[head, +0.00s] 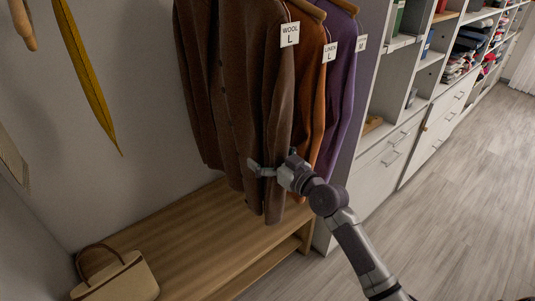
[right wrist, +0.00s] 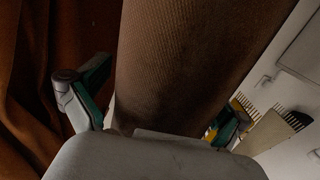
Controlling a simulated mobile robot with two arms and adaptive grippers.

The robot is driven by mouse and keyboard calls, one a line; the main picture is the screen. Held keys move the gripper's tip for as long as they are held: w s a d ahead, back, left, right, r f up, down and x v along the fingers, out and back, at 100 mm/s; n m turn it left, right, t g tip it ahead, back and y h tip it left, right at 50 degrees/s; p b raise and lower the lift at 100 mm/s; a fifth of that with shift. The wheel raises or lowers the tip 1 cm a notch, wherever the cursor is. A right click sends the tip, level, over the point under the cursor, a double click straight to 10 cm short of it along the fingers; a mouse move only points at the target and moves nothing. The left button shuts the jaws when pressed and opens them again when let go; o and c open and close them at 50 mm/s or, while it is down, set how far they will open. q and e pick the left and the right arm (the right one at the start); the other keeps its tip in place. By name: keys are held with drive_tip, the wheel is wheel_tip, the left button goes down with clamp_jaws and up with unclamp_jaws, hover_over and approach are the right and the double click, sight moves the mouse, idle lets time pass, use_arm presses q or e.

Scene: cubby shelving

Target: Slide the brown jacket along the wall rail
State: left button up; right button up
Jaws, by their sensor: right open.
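The brown jacket (head: 235,90) with a "WOOL L" tag hangs leftmost of several garments. Its hanger top and the rail are out of the head view. My right gripper (head: 270,168) is at the lower part of the jacket's near sleeve. In the right wrist view, the brown sleeve (right wrist: 190,65) passes between the two green-padded fingers of my right gripper (right wrist: 158,108). The fingers are spread apart, one on each side of the sleeve. The left gripper is not in view.
An orange-brown "LINEN L" garment (head: 308,85) and a purple one (head: 340,80) hang close on the right. A wooden bench (head: 190,240) stands below with a handbag (head: 120,277). A yellow strip (head: 84,70) hangs left. Shelving (head: 400,110) stands right; the floor there is clear.

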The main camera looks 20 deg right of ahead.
drive_tip(key=c, duration=1.8)
drive_tip(key=shift+s+a+p, duration=0.25)
drive_tip(key=shift+a+p, duration=0.35)
drive_tip(key=shift+a, duration=0.05)
drive_tip(key=shift+s+a+p, duration=0.7)
drive_tip(key=shift+a+p, duration=0.35)
drive_tip(key=shift+a, duration=0.85)
drive_tip(key=shift+s+a+p, duration=0.65)
drive_tip(key=shift+a+p, duration=0.35)
drive_tip(key=shift+a, duration=0.9)
drive_tip(key=shift+s+a+p, duration=0.7)
drive_tip(key=shift+a+p, duration=0.35)
drive_tip(key=shift+a, duration=0.85)
